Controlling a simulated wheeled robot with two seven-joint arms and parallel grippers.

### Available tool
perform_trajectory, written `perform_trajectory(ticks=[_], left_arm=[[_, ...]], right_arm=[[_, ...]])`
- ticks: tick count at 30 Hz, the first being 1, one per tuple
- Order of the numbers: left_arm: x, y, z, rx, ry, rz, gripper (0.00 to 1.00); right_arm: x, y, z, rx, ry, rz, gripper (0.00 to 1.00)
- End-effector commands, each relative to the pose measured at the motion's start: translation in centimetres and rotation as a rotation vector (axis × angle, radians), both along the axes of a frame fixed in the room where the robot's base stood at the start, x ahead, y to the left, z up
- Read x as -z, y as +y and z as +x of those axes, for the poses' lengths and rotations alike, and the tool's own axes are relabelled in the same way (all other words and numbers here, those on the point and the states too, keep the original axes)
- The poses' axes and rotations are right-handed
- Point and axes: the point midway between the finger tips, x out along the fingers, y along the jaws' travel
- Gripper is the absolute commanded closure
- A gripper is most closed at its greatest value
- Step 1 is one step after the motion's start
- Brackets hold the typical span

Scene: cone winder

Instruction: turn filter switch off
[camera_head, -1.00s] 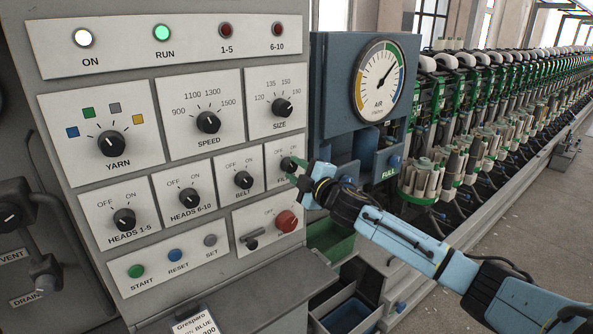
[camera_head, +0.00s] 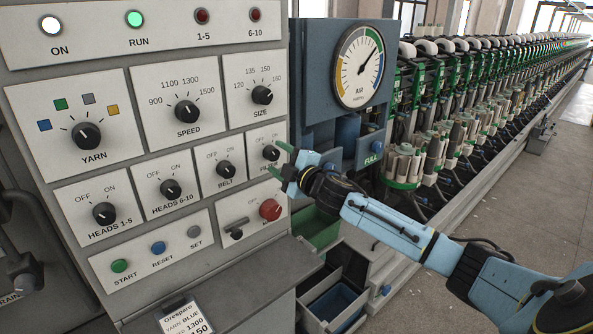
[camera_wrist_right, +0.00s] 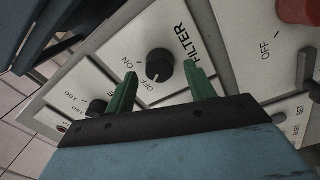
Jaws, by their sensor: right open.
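The filter switch (camera_head: 270,153) is a round black knob on a pale plate, at the right end of the panel's lower knob row. It also shows in the right wrist view (camera_wrist_right: 160,65), with ON, OFF and FILTER printed around it. A small pale mark lies on its side nearest OFF, but I cannot be sure of its exact setting. My right gripper (camera_head: 284,160) is just right of the knob. In the wrist view its green fingers (camera_wrist_right: 163,89) are open and empty, apart from the knob, which lies ahead between them. My left gripper is out of view.
The belt knob (camera_head: 225,169) is left of the filter switch, and the size knob (camera_head: 262,95) is above. A red knob (camera_head: 270,209) sits below. A blue gauge box (camera_head: 320,80) stands right of the panel. An open bin (camera_head: 335,300) is below.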

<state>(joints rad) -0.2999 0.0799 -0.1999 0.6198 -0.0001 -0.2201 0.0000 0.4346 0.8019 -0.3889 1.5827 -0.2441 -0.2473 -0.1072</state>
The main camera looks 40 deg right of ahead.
Motion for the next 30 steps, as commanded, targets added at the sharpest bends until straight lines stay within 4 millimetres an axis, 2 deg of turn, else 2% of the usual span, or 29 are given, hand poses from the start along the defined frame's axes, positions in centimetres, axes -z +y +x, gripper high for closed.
perform_trajectory(ticks=[18,24,30], left_arm=[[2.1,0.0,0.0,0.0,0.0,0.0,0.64],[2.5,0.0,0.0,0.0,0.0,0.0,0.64],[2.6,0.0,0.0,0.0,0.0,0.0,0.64]], right_arm=[[0.7,-0.5,-9.6,0.0,0.004,-0.002,0.46],[0.6,-0.6,-11.6,-0.001,0.002,-0.002,0.46],[0.5,-0.7,-12.5,-0.001,0.0,-0.002,0.46]])
